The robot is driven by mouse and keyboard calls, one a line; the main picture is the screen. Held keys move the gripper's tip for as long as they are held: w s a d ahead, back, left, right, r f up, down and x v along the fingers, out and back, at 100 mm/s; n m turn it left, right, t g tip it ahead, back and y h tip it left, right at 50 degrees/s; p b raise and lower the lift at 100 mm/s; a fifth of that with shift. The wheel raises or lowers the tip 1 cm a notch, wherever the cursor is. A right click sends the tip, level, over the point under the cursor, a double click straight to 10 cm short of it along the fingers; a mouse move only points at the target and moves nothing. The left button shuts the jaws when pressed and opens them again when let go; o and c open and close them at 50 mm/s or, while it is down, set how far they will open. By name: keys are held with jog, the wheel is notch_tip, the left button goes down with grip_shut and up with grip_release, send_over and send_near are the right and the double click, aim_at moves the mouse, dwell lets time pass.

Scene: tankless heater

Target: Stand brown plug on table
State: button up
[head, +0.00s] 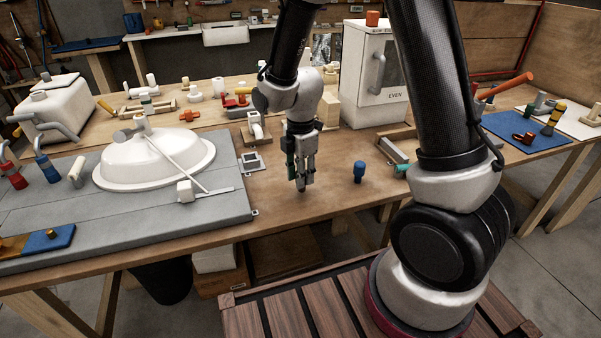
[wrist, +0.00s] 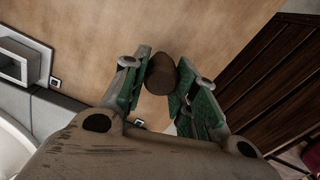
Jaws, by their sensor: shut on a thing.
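The brown plug (wrist: 161,74) shows in the wrist view as a dark rounded piece between the green-padded fingertips. My gripper (wrist: 165,82) is shut on it. In the head view my gripper (head: 302,184) points down over the front middle of the wooden table (head: 330,195). The plug cannot be made out there, as the fingers hide it. I cannot tell whether its lower end touches the table top.
A blue plug-like piece (head: 359,172) stands right of my gripper. A grey panel with a white basin (head: 155,160) lies to the left. A small framed plate (head: 251,162) and a white boxy unit (head: 373,75) are behind. The table's front edge is close.

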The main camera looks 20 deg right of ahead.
jog(key=shift+f, duration=0.5)
dwell(0.3)
jog(key=o, duration=1)
notch_tip(320, 180, up, 12)
